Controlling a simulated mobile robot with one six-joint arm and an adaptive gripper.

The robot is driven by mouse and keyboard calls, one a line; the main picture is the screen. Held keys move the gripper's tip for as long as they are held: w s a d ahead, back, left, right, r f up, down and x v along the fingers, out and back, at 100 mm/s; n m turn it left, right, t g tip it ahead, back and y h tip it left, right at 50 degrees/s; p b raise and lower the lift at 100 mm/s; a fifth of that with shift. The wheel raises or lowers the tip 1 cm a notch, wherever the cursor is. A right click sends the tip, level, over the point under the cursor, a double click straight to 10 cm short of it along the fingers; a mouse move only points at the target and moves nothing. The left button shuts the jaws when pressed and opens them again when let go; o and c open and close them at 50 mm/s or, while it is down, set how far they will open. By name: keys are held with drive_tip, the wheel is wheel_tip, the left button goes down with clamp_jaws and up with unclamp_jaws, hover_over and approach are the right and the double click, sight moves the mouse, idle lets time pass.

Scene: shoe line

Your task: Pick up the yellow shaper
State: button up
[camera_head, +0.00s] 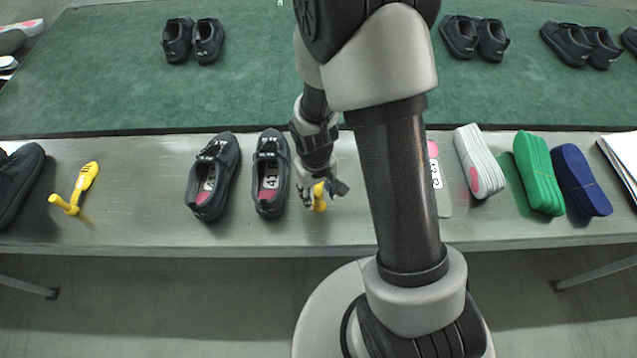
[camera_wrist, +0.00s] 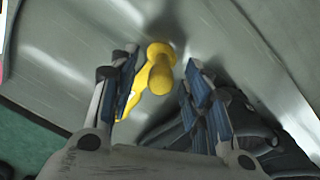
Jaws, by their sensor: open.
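A yellow shaper (camera_head: 319,198) stands on the grey table, partly hidden behind my gripper (camera_head: 324,191) in the head view. In the wrist view the shaper (camera_wrist: 160,80) shows its round knob end between the two open fingers of my gripper (camera_wrist: 160,76), with its body running down to the left. The left finger is close to its body; I cannot tell if they touch. The right finger is apart from the knob. A second yellow shaper (camera_head: 76,189) lies on the table at the far left, away from my gripper.
A pair of dark shoes (camera_head: 270,175) stands just left of my gripper; dark shoe parts (camera_wrist: 250,125) show beside the right finger. More shoes stand on the green surface (camera_head: 250,95) behind.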

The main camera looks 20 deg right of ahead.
drive_tip(key=shift+f, duration=0.6)
drive_tip(key=shift+r, duration=0.1)
drive_tip(key=shift+c, duration=0.4)
clamp_jaws()
